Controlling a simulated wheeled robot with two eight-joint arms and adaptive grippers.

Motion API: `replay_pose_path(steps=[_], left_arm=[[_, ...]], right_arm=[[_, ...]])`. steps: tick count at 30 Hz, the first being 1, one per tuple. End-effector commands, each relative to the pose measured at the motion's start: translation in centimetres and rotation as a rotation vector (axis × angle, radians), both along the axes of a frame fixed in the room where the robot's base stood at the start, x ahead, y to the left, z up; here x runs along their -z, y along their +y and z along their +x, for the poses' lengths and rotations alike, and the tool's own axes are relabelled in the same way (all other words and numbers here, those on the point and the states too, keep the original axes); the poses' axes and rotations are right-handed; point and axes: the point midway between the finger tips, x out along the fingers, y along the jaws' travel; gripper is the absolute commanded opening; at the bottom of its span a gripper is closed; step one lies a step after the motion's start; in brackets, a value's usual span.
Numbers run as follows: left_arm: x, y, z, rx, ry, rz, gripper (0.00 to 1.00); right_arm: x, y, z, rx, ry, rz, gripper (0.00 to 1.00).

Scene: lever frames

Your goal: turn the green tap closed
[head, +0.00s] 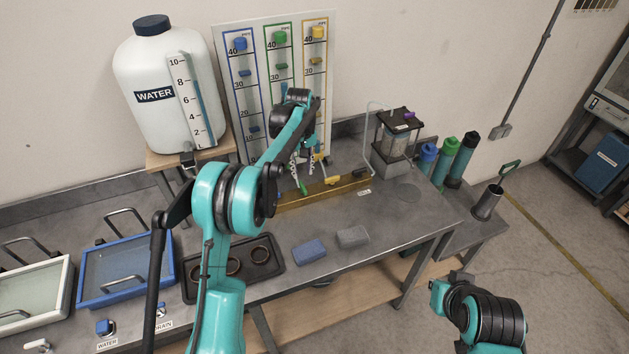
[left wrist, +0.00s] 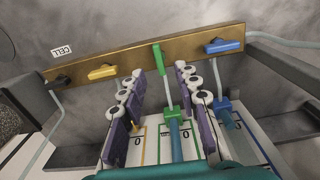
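The green tap (left wrist: 157,58) shows in the left wrist view as a green lever on a brass bar (left wrist: 205,48). The lever stands crosswise to the bar. My left gripper (left wrist: 160,72) is open, with one finger on each side of the green lever's lower end. I see gaps between the lever and both fingers; nothing is held. In the head view the left gripper (head: 301,168) is over the bench at the bar, and part of the green tap (head: 303,187) shows below its fingers. My right gripper is not in view; only part of that arm shows.
On the bar, a yellow lever (left wrist: 103,72) and a blue lever (left wrist: 222,46) lie along its length on either side. The gauge board (head: 225,60) stands behind. A black-topped cell (head: 396,140) stands to the right. Sponges (head: 309,252) and a dark tray (head: 205,290) lie in front.

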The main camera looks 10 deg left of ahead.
Motion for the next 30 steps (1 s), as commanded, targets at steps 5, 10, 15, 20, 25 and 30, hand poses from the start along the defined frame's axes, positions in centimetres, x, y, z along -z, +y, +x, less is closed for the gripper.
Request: replay_pose_path(steps=[5, 10, 15, 20, 25, 30], left_arm=[[1.5, 0.1, 0.6, -0.015, 0.015, -0.001, 0.32], [4.1, 0.1, 0.5, -0.014, 0.015, -0.001, 0.32], [6.8, 0.1, 0.5, -0.014, 0.014, 0.000, 0.32], [8.3, 0.1, 0.5, -0.014, 0.014, 0.000, 0.32], [8.7, 0.1, 0.5, -0.013, 0.014, -0.001, 0.32], [8.7, 0.1, 0.5, -0.013, 0.014, -0.001, 0.29]], right_arm=[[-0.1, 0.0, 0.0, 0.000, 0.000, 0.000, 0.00], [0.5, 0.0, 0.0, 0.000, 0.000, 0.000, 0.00], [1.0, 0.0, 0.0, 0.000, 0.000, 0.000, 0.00], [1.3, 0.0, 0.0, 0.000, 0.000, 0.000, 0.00], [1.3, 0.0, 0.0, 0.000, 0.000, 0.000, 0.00], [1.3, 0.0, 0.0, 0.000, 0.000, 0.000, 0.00]])
